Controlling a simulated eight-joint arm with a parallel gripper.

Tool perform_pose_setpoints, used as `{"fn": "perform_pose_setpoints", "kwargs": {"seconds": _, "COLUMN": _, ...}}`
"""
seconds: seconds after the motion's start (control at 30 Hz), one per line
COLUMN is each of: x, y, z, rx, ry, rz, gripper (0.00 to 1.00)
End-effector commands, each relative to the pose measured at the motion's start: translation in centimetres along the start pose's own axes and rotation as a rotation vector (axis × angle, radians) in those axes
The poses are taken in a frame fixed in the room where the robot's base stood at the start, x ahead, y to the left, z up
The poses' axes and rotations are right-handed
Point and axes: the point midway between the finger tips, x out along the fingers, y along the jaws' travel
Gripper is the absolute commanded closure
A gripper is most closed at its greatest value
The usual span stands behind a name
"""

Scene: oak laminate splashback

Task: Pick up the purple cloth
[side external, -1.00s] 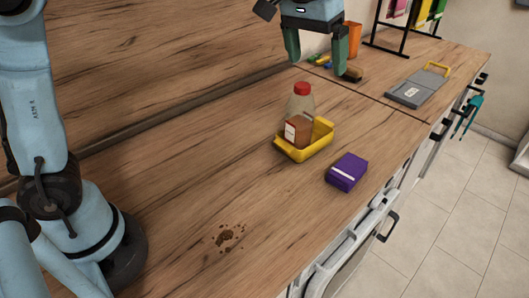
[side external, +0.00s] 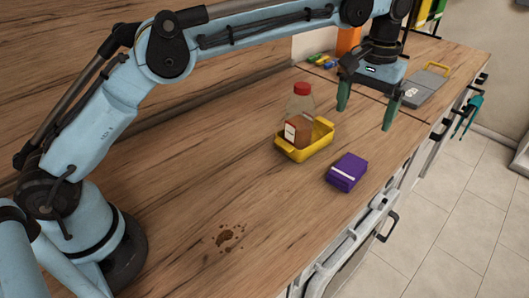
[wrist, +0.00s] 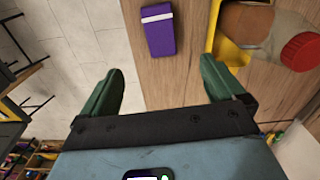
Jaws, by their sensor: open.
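The purple cloth (side external: 346,173) is a folded block with a white stripe, lying on the wooden counter near its front edge. In the wrist view the cloth (wrist: 160,32) is at the top centre, ahead of the fingertips. My gripper (side external: 365,118) is open and empty, with two green fingers pointing down, above the counter and beyond the cloth. The fingers also show in the wrist view (wrist: 163,75), spread apart and clear of the cloth.
A yellow tray (side external: 325,140) holding a red-capped bottle (side external: 301,100) stands just left of the cloth. A brown stain (side external: 229,236) marks the counter nearer my base. A grey board with a yellow handle (side external: 421,88) lies farther back. The counter between stain and cloth is clear.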

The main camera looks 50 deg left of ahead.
Motion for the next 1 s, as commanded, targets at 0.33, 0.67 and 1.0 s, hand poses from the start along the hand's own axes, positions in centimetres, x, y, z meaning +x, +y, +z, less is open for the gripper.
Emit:
{"fn": "perform_pose_setpoints", "kwargs": {"seconds": 0.33, "x": 3.4, "y": 0.0, "z": 0.0, "rx": 0.0, "ry": 0.001, "rz": 0.0, "gripper": 0.04}}
{"fn": "perform_pose_setpoints", "kwargs": {"seconds": 0.67, "x": 8.2, "y": 0.0, "z": 0.0, "rx": 0.0, "ry": 0.001, "rz": 0.0, "gripper": 0.04}}
{"fn": "perform_pose_setpoints", "kwargs": {"seconds": 1.0, "x": 11.0, "y": 0.0, "z": 0.0, "rx": 0.0, "ry": 0.001, "rz": 0.0, "gripper": 0.04}}
